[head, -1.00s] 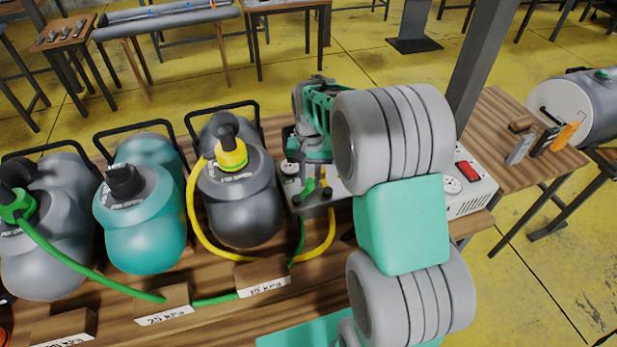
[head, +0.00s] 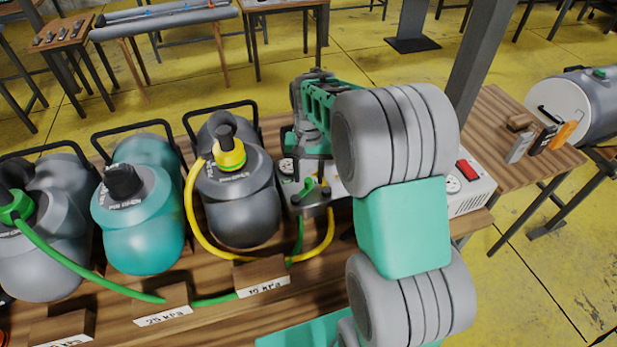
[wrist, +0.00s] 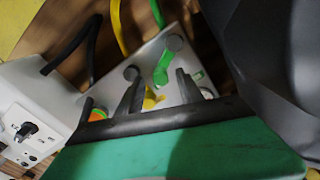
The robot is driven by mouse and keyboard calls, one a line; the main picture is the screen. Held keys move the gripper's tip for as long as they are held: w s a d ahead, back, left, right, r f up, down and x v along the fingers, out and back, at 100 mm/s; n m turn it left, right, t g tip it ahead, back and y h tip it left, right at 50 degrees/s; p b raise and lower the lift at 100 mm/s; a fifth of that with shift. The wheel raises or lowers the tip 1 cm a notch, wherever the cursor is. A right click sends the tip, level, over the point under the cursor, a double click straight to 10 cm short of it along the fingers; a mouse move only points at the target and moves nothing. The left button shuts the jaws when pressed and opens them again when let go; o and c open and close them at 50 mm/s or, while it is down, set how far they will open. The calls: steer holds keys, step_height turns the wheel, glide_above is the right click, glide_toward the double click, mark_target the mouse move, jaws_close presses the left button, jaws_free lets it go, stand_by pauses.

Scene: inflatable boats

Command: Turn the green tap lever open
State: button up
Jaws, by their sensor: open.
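The green tap lever (wrist: 165,63) is a short bent green handle on a grey valve block (wrist: 172,38) in the wrist view. A yellow lever (wrist: 151,99) sits nearer my gripper. My gripper (wrist: 159,76) is open, with its two dark fingers apart. The green lever lies just beyond and between the fingertips in the picture; contact cannot be told. In the head view the valve block (head: 316,210) is at the bench's middle, with the green lever (head: 308,186) small on it. My arm hides part of that area.
A white box with a red switch (head: 467,170) stands right of the block. A dark tank (head: 240,205) with a yellow hose and a teal tank (head: 138,235) stand left. Green hose (head: 85,270) and wooden labels (head: 262,277) lie in front.

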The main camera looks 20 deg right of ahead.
mark_target(309, 180)
step_height(309, 180, up, 6)
steer(key=shift+r+b, duration=0.25)
steer(key=shift+b, duration=0.1)
